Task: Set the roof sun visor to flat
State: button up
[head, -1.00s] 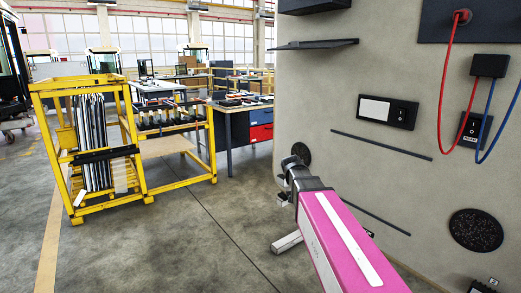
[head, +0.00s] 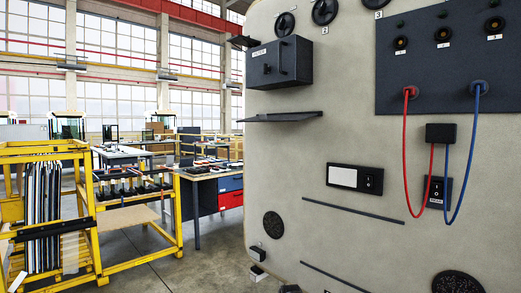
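A thin dark plate (head: 282,116) juts out almost level from the left part of the big beige panel (head: 330,235), under a dark box. It looks like the sun visor, but I cannot read a label that says so. Its left end reaches past the panel's edge, and it seems tilted very little. Two small dark pieces with pale faces (head: 258,261), one above the other low at the panel's left edge, may be my gripper's fingers. They are far below the plate and touch nothing that I can make out. My pink arm is out of view.
Above the plate is a dark box (head: 279,63) with a handle. A yellow rack (head: 90,245) stands left, with open floor between.

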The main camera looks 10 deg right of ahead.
aim_at(262, 118)
jog(key=i+j+z, duration=0.35)
jog(key=j, duration=0.3)
jog(key=i+j+z, duration=0.15)
jog(key=j, duration=0.2)
jog(key=i+j+z, duration=0.2)
jog(key=j, duration=0.15)
